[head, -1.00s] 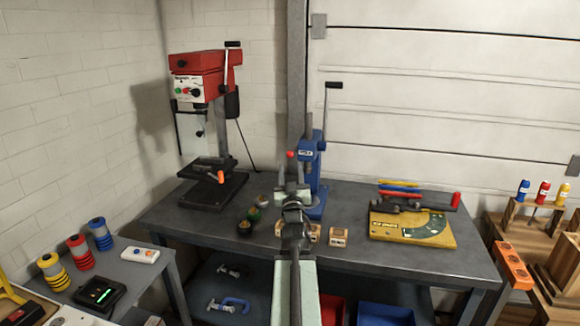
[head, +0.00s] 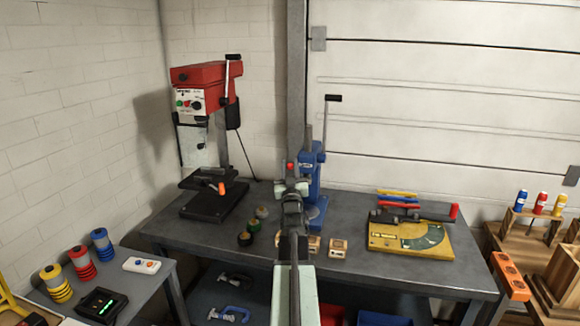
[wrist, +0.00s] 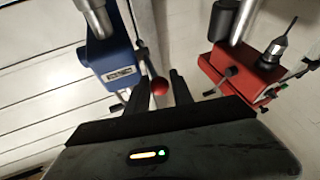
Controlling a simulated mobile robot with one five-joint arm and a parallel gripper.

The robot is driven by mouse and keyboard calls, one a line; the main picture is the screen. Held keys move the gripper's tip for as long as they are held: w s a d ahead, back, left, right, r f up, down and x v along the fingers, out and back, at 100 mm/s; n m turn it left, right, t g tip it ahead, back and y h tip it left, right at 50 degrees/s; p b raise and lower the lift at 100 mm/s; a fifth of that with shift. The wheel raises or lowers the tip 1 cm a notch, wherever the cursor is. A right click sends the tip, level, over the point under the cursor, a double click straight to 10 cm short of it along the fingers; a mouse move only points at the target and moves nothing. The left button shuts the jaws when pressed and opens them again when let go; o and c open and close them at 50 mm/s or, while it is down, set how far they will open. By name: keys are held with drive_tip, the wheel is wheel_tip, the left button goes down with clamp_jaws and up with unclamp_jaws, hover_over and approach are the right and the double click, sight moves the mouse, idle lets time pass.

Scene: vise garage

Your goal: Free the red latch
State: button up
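A small red ball-shaped knob (wrist: 160,87) shows in the wrist view beside the blue press (wrist: 115,62). In the head view the red knob (head: 291,166) shows just above my gripper (head: 291,186), in front of the blue press (head: 312,178). In the wrist view my gripper (wrist: 159,85) has its two dark fingers apart, one on each side of the knob. I cannot tell whether either finger touches it. Whatever the knob is fixed to is mostly hidden by my gripper and arm.
A red drill press (head: 200,88) stands at the back left of the grey bench (head: 350,272). Several tape rolls and small wooden blocks (head: 338,248) lie near my arm. A yellow plate tool (head: 400,240) with a red-tipped lever is on the right.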

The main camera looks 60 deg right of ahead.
clamp_jaws()
drive_tip(key=shift+w+f, duration=0.1)
idle(1.1)
